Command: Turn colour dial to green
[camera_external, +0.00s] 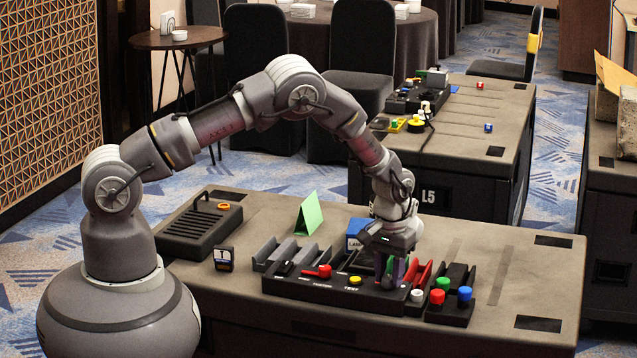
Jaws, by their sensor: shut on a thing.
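The black control panel (318,290) lies along the front of the near table. It carries a red lever, a yellow button beside a "TEST" label, and a white button at its right. My gripper (389,284) points down onto the panel between the yellow and white buttons, its jaws shut on the colour dial. The fingers and wrist hide most of the dial, so I cannot tell which colour it points to. A bit of green and a bit of purple show around the fingers.
A block with green, red and blue knobs (450,306) stands right of the panel. Behind are slotted trays (283,250), a green folded card (309,214) and a blue box (356,232). A black ribbed box (199,232) stands left. The table's right side is clear.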

